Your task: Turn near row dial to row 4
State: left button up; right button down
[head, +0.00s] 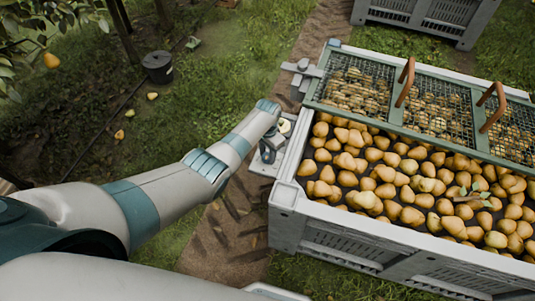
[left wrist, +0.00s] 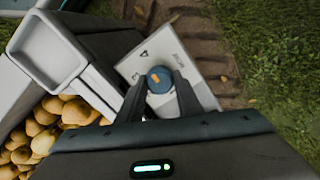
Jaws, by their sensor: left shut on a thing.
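The dial (left wrist: 159,79) is a round blue knob with an orange mark on its top, on a pale grey plate (left wrist: 205,92) beside the pear bin. Which row the dial points to cannot be told. My right gripper is not in view.
The grey bin (head: 283,195) is full of pears. A green-framed mesh lid (head: 388,126) with brown handles covers its far part. Another grey crate (head: 420,20) stands at the back. A black bucket (head: 158,66) and a few fallen pears lie on the grass at left.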

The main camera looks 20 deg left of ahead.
aim_at(268, 155)
pick_arm(q)
jog(key=o, duration=1)
jog(key=shift+o, duration=0.2)
jog(key=shift+r, duration=0.1)
jog(key=shift+r, duration=0.75)
notch_tip(268, 155, up, 4)
jog(key=shift+f+p, duration=0.25)
jog(key=shift+p, duration=0.3)
notch_tip(268, 155, up, 12)
jog(key=shift+r, duration=0.15)
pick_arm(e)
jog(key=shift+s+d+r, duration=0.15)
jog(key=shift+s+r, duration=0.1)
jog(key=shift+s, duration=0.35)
